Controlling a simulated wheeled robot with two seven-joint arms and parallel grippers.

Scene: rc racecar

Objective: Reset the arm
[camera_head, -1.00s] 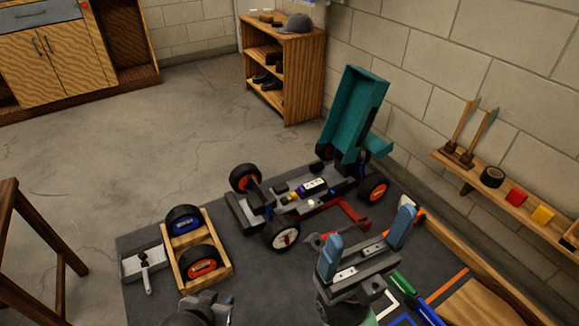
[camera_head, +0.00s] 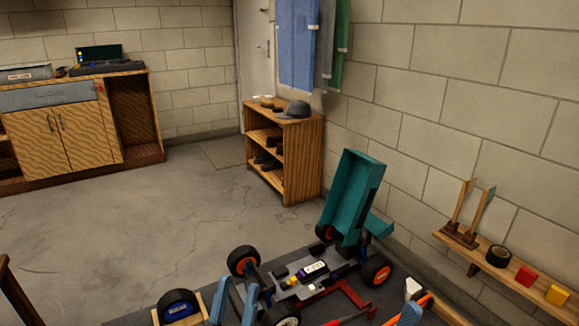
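The RC racecar (camera_head: 315,275) stands at the bottom centre, with black tyres, orange hubs and a teal body panel (camera_head: 349,195) raised upright at its rear. My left gripper (camera_head: 236,292) is at the bottom edge, left of the car's front in the picture. Its two blue fingers stand apart with nothing seen between them, and its base is cut off.
A loose wheel (camera_head: 178,304) sits in a wooden holder at bottom left. A wall shelf (camera_head: 520,278) at right holds tools, tape and coloured blocks. A wooden shelf unit (camera_head: 300,160) and a cabinet (camera_head: 60,135) stand behind. The floor (camera_head: 150,235) between is clear.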

